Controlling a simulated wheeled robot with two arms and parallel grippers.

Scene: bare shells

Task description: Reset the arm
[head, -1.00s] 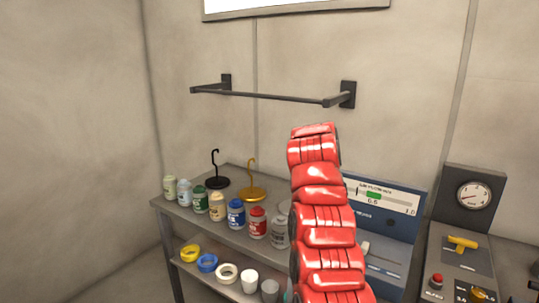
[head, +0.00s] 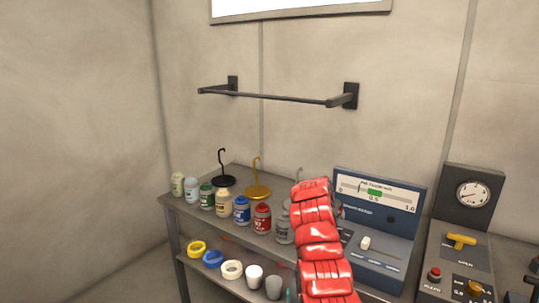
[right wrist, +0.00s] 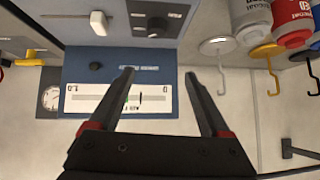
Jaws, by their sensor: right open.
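My red arm (head: 318,235) rises from the bottom of the head view, in front of the shelf and beside the blue meter box. Its gripper is hidden behind the arm there. In the right wrist view, which is upside down, my right gripper (right wrist: 160,75) is open with nothing between its two dark fingers. The blue meter box (right wrist: 150,90) with its white scale lies beyond the fingers, and it also shows in the head view (head: 405,220). I cannot tell the distance from fingers to box. My left gripper is not in view.
A metal shelf (head: 175,204) holds several bottles, a black hook stand (head: 223,181) and a gold hook stand (head: 257,191). Rings and cups sit on its lower level. A dark wall rail (head: 275,97) hangs above. A gauge panel (head: 472,195) with a yellow handle (head: 461,241) stands right.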

